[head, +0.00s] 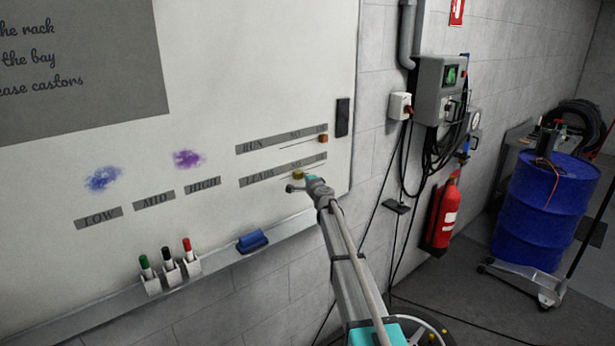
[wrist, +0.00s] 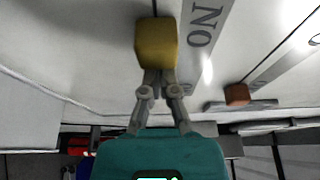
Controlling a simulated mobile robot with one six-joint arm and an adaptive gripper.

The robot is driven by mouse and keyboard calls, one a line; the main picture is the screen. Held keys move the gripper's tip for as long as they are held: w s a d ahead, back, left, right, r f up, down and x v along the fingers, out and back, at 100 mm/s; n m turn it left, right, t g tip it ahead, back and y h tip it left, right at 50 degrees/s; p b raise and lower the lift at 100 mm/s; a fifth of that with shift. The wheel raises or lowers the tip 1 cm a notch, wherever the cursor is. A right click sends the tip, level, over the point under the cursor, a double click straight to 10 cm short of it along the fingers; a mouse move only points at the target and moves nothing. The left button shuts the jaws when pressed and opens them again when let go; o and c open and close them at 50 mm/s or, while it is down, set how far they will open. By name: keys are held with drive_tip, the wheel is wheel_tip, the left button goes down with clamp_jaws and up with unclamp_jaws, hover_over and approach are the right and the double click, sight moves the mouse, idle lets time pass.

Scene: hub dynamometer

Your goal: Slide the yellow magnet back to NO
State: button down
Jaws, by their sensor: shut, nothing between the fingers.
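The yellow magnet (head: 298,174) sits on the whiteboard (head: 215,215) at the lower label strip (head: 262,180), just beyond the end of my arm. In the wrist view the yellow magnet (wrist: 156,42) is at top centre, beside a grey strip reading NO (wrist: 204,25). My gripper (wrist: 158,76) is shut, with its fingertips together right at the magnet's near edge. I cannot tell whether they touch it. In the head view my gripper (head: 309,183) partly covers the lower strip, so part of its lettering is hidden.
An orange-red magnet (head: 323,139) is at the upper strip, close to the right; it also shows in the wrist view (wrist: 237,94). A blue eraser (head: 252,241) and several markers (head: 169,262) are along the board's bottom. A dark bar (head: 343,117) is near its right edge.

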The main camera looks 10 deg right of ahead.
sight(310, 169)
drive_tip(key=shift+a, duration=0.25)
drive_tip(key=shift+d, duration=0.1)
drive_tip(key=w+d, duration=0.2)
drive_tip(key=d, duration=0.1)
drive_tip(key=shift+w+d, duration=0.1)
drive_tip(key=shift+d, duration=0.1)
drive_tip(key=v, duration=1)
drive_tip(key=shift+d, duration=0.15)
